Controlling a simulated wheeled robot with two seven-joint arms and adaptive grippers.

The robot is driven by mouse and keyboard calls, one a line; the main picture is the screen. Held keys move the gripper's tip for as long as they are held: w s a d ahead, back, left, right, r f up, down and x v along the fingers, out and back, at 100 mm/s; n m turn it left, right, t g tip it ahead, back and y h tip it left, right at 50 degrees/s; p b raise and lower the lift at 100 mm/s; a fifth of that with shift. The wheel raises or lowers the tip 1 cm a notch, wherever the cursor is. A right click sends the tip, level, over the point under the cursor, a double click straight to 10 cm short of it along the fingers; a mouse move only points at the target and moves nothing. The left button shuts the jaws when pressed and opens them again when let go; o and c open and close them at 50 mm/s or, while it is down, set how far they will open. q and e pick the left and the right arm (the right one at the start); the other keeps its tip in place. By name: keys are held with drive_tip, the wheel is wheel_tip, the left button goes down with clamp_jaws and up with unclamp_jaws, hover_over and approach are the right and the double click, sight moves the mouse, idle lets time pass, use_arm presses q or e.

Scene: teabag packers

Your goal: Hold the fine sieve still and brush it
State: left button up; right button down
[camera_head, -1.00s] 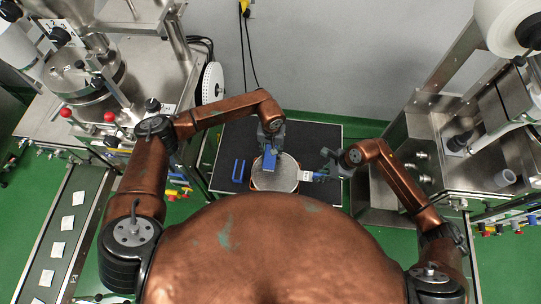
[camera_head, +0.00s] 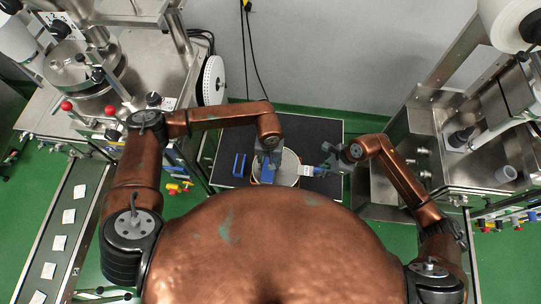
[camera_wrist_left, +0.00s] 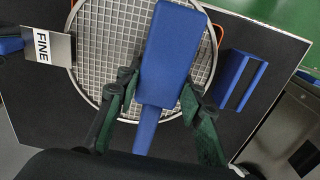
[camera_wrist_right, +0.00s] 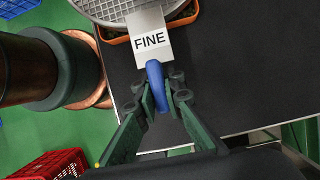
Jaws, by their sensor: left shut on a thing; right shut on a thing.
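The fine sieve (camera_head: 289,168) is a round metal mesh with a white tab marked FINE (camera_wrist_right: 149,40) and a blue handle (camera_wrist_right: 156,82). My right gripper (camera_wrist_right: 160,90) is shut on this handle; it shows at the sieve's right in the head view (camera_head: 327,167). My left gripper (camera_wrist_left: 155,98) is shut on a blue brush (camera_wrist_left: 168,50). The brush's broad block lies over the mesh, which also shows in the left wrist view (camera_wrist_left: 102,50). The bristles are hidden beneath the block, so I cannot tell whether they touch.
An orange-rimmed container (camera_wrist_right: 188,17) is partly visible under the sieve. A blue bracket (camera_wrist_left: 240,80) stands beside it on the black tabletop (camera_head: 318,131). Machines flank both sides. A conveyor with white packets (camera_head: 59,243) runs at left. A red crate (camera_wrist_right: 50,165) is at lower left in the right wrist view.

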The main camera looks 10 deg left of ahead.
use_arm(q)
drive_tip(key=shift+s, duration=1.6)
drive_tip(key=shift+s+d+r, duration=0.1)
drive_tip(key=shift+r, duration=3.95)
use_arm(e)
drive_tip(key=c, duration=2)
unclamp_jaws()
drive_tip(key=shift+o, duration=0.2)
drive_tip(key=v, duration=1.2)
